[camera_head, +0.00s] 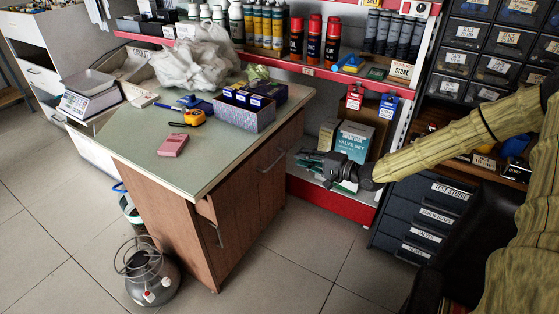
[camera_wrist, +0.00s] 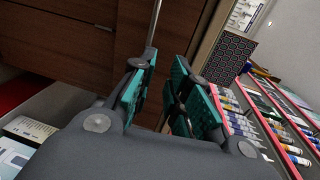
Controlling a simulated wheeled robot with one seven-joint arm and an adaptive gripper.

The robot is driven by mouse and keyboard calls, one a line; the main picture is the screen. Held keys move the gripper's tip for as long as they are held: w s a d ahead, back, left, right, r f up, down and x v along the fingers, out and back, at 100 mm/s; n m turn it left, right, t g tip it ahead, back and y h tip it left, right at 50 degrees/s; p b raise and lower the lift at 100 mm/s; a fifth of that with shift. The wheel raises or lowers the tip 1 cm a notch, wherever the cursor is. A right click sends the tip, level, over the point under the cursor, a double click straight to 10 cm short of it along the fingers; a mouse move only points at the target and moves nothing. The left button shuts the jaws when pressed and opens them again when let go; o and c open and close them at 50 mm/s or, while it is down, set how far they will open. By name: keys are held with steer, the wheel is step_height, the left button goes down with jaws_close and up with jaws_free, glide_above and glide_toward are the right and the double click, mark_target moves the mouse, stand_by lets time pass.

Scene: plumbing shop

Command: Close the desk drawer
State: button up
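The desk (camera_head: 170,165) has a green top and brown wooden sides. On its right-hand front, a panel with a metal handle (camera_head: 219,236) near the left corner stands slightly out, with its edge showing as the drawer (camera_head: 206,209). A second handle (camera_head: 272,160) is farther along the front. My gripper (camera_head: 305,160) is right of the desk, apart from that near drawer. In the wrist view my gripper (camera_wrist: 164,88) has its teal-padded fingers apart, with nothing clearly held. Brown wood fronts (camera_wrist: 60,35) and a metal bar (camera_wrist: 153,30) show beyond the fingers; contact cannot be told.
On the desk are a box of blue packs (camera_head: 244,115), a tape measure (camera_head: 194,117) and a pink device (camera_head: 173,145). A red shelf (camera_head: 335,198) with a valve box (camera_head: 354,141) stands behind my gripper. A gas bottle (camera_head: 150,278) is at the desk's left corner. Floor in front is clear.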

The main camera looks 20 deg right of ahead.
mark_target(279, 157)
steer(key=shift+n+g, duration=0.5)
steer(key=shift+g, duration=0.1)
steer(key=b+x, duration=0.1)
steer(key=x, duration=0.2)
steer(key=b+x, duration=0.1)
steer(key=x, duration=0.2)
steer(key=f+x, duration=0.1)
steer(key=x, duration=0.3)
steer(key=shift+s+a+f+b, duration=0.15)
steer(key=shift+a+b, duration=0.05)
steer(key=shift+b, duration=0.2)
jaws_close()
